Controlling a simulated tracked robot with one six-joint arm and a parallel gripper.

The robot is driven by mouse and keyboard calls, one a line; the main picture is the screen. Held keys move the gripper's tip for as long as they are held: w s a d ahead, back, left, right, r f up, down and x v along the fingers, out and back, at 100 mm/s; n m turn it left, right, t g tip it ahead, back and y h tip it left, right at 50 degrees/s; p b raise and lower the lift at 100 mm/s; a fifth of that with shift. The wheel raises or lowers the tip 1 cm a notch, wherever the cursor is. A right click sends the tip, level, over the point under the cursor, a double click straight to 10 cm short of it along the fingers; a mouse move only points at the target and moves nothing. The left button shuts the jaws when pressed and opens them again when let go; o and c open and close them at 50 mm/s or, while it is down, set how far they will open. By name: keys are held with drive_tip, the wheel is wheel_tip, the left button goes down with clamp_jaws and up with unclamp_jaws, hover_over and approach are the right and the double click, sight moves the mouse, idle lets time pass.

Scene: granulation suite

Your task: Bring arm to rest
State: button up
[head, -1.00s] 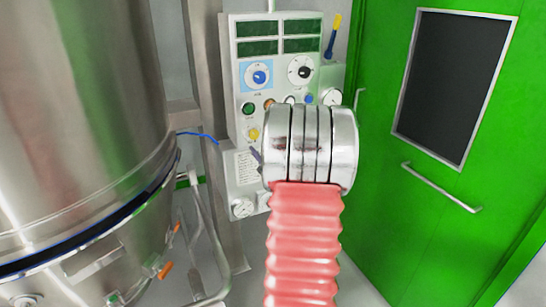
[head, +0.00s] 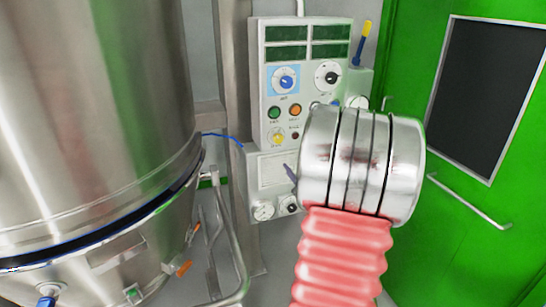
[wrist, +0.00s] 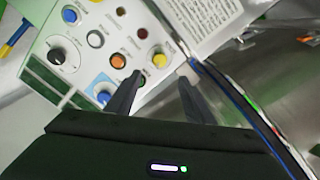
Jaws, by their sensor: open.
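My arm, with its red ribbed sleeve and silver rings, rises in the middle right of the head view and hides part of the control panel. My gripper (wrist: 160,97) shows in the wrist view with its two dark fingers apart and nothing between them. It points at the control panel (wrist: 110,45), with the yellow button (wrist: 160,60) and the green button (wrist: 118,61) close to the fingertips in the picture. I cannot tell whether the fingers touch the panel. In the head view only a dark fingertip (head: 290,173) shows, left of the silver rings.
A large steel vessel (head: 95,100) fills the left of the head view, with bent steel tubing (head: 232,235) beside it. The panel (head: 258,130) hangs on a steel post. A green door (head: 410,60) with a dark window (head: 490,95) stands at the right.

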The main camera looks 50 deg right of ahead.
idle(0.3)
drive_tip(key=s+d+f+m+g, duration=0.3)
drive_tip(key=s+f+m+g, duration=0.25)
drive_tip(key=f, duration=0.45)
drive_tip(key=s+a+f+m+g+y, duration=0.1)
drive_tip(key=s+a+f+g, duration=0.15)
drive_tip(key=a+g, duration=0.2)
drive_tip(key=a+r+n+y, duration=0.1)
drive_tip(key=a+r, duration=0.3)
drive_tip(key=a, duration=1.2)
drive_tip(key=a+r+n+y, duration=0.2)
drive_tip(key=a+r+y, duration=0.2)
drive_tip(key=a, duration=1.3)
drive_tip(key=s+a+r+n+y, duration=0.1)
drive_tip(key=a+r+y, duration=0.2)
drive_tip(key=a, duration=1.3)
drive_tip(key=shift+a+r+n, duration=0.2)
drive_tip(key=shift+r+n, duration=0.15)
drive_tip(key=shift+r, duration=0.1)
